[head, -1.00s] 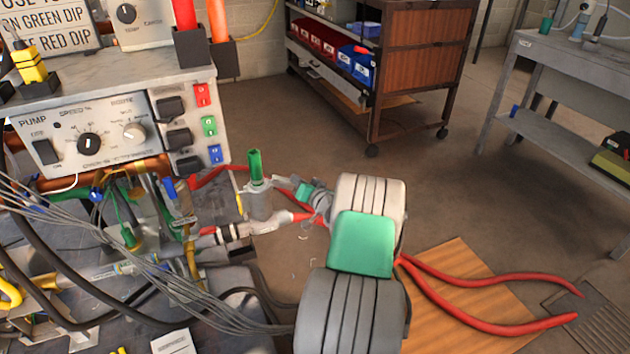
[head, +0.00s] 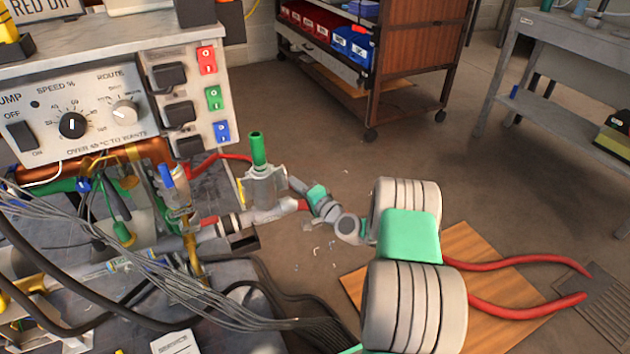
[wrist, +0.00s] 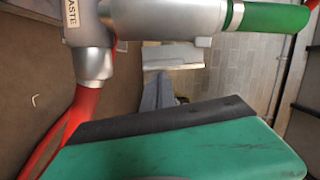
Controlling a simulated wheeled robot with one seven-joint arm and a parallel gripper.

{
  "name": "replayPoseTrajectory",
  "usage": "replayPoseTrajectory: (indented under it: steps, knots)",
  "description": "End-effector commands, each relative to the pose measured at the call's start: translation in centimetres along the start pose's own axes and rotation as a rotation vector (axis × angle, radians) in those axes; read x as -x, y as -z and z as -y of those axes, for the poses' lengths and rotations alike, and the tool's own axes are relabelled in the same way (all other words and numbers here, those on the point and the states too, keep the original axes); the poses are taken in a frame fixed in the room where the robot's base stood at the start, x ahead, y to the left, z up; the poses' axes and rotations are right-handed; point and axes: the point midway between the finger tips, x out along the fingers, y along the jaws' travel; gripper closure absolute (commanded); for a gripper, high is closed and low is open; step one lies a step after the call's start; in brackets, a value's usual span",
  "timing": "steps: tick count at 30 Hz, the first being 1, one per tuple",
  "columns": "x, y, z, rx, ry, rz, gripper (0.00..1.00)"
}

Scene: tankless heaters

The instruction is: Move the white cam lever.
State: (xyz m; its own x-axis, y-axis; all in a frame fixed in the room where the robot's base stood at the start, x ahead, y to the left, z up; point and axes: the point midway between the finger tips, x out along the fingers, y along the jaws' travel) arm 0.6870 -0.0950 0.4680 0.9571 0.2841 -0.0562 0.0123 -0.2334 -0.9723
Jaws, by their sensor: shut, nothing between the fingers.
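I cannot single out the white cam lever with certainty in either view. A grey metal fitting (head: 265,190) with an upright green handle (head: 258,149) stands left of my arm, joined to a red hose and a pipe with a pale band (head: 237,222). In the wrist view the fitting (wrist: 95,62) carries a partly cut-off label reading "ASTE", and its green handle (wrist: 270,18) points right. My gripper (head: 297,184) is shut and empty, close to the right of the fitting; I cannot tell whether they touch. A green part of my arm fills the lower wrist view.
The pump panel (head: 80,120) with knobs and switches stands at the left. Grey wires (head: 190,290) and dark hoses cross the lower left. Red hoses (head: 520,262) lie over a wooden board (head: 480,250) at the right. The floor behind is open, up to a shelf cart (head: 415,60).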

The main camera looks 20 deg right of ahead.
Motion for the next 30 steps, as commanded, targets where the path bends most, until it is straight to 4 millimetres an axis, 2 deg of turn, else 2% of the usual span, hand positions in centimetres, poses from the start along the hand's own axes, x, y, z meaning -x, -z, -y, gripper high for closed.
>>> replayPoseTrajectory:
  steps: [4,15,26,30]
  knots:
    - [-0.3,-0.8,-0.3,0.002,0.001,0.006,1.0]
    - [-0.4,-1.4,-0.5,0.002,-0.001,0.008,1.0]
    - [-0.4,-1.4,-0.5,0.002,-0.001,0.01,1.0]
    - [-0.2,-0.4,-1.0,0.004,0.001,0.011,1.0]
